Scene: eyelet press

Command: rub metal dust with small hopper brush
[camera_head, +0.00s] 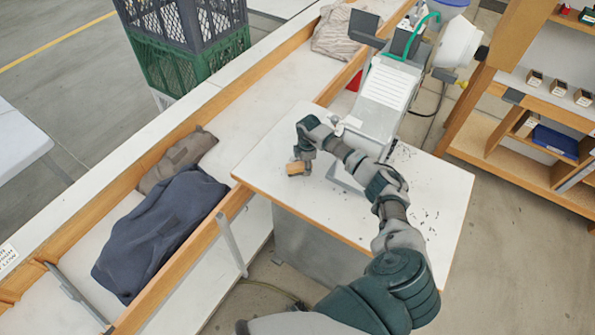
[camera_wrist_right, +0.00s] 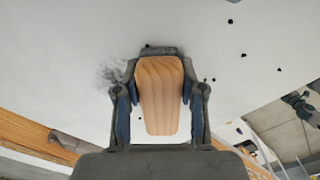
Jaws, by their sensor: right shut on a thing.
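My right gripper (camera_head: 303,157) is shut on the small hopper brush (camera_head: 295,168), over the left part of the white press table. In the right wrist view the brush's wooden body (camera_wrist_right: 159,95) sits between the two fingers, and a dark edge shows at its far end. A dark grey smudge of metal dust (camera_wrist_right: 112,74) lies on the white top just left of the brush. I cannot tell whether the bristles touch the table. My left gripper is not in view.
The eyelet press (camera_head: 385,95) stands on the table (camera_head: 440,190), right of my gripper. Dark specks (camera_head: 430,215) are scattered on the tabletop. A wood-edged trough on the left holds dark cloth (camera_head: 160,230). A green and grey crate (camera_head: 190,60) and wooden shelves (camera_head: 530,150) stand farther off.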

